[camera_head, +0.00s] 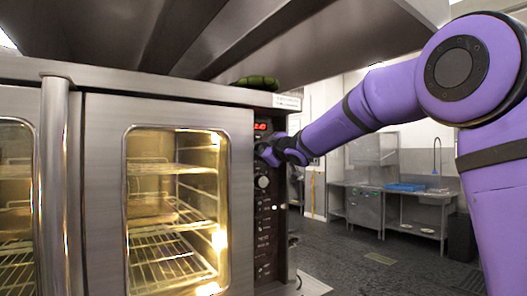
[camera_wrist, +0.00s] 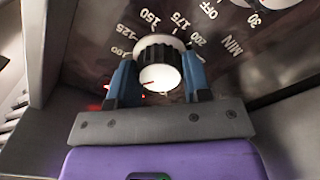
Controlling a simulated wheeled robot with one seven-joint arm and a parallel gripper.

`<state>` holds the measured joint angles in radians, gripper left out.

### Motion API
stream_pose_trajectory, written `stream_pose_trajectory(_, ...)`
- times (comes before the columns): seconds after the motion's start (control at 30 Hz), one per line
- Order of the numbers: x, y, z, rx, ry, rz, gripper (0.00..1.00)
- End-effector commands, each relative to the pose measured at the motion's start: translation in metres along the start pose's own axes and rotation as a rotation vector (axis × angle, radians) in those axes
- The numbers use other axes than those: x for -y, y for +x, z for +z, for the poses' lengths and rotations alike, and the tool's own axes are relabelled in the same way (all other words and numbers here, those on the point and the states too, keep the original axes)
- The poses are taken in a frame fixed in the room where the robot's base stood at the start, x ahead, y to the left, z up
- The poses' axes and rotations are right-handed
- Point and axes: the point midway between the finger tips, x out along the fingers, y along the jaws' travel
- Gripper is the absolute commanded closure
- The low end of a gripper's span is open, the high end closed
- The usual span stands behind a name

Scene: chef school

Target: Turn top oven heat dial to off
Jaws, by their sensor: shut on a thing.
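The heat dial (camera_wrist: 160,66) is a round knob with a black ribbed rim and a white face. Numbers from 100 to 200 are printed around it in the wrist view. My gripper (camera_wrist: 158,76) has one blue finger on each side of the dial and is shut on it. In the head view my gripper (camera_head: 273,153) is at the upper part of the oven's control panel (camera_head: 263,222), just below a lit red display (camera_head: 260,126). There it mostly hides the dial. The dial's pointer setting is not clear.
A second dial (camera_head: 263,182), with OFF, 30 and MIN marks near it in the wrist view, sits below the held one. The oven (camera_head: 105,180) has lit glass doors with wire racks. A metal hood hangs above. Open floor (camera_head: 375,262) lies to the right.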

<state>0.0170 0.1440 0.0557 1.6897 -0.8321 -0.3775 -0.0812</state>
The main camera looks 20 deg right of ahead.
Motion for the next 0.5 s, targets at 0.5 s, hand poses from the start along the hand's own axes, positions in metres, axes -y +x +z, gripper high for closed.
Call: stream_pose_trajectory(0.5, 0.0011, 0.0000, 0.0002, 0.000, -0.302, -0.001, 0.79)
